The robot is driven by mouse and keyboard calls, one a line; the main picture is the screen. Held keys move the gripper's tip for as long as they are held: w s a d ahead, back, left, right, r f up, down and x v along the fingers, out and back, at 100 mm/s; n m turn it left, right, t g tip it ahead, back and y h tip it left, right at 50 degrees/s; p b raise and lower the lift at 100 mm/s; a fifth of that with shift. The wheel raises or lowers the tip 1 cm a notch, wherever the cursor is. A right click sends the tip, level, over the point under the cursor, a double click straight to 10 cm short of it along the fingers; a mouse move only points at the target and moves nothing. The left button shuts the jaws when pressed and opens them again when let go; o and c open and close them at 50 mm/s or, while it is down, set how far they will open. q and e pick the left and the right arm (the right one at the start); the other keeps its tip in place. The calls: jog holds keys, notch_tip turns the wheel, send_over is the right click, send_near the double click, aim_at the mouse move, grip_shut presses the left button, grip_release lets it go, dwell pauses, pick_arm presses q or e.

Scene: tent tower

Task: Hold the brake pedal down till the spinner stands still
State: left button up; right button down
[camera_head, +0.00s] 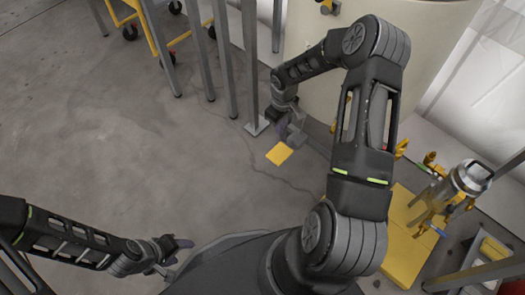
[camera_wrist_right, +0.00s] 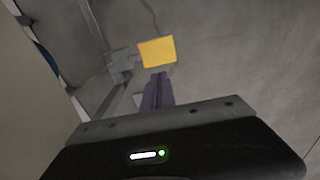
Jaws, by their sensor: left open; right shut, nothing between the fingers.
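A flat yellow square plate, which looks like the brake pedal (camera_head: 279,153), sits low near the floor beside the base of a grey post. It also shows in the right wrist view (camera_wrist_right: 157,52), just beyond my fingertips. My right gripper (camera_head: 288,131) is shut and empty, at the upper right of the plate in the head view. Its closed fingers (camera_wrist_right: 157,90) point toward the plate; I cannot tell whether they touch it. My left gripper (camera_head: 180,254) is open and empty, low at the left, far from the pedal. I cannot make out a spinner in either view.
A large cream cylindrical body (camera_head: 420,75) stands right behind my right arm. Grey posts (camera_head: 250,65) rise beside the pedal. A yellow-framed cart (camera_head: 155,35) is at the top left. A metal canister (camera_head: 468,180) with yellow fittings stands at the right. The left floor is clear.

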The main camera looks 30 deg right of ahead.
aim_at(279, 154)
jog(key=shift+s, duration=0.35)
jog(key=shift+f, duration=0.1)
notch_tip(279, 154, down, 14)
jog(key=b, duration=0.5)
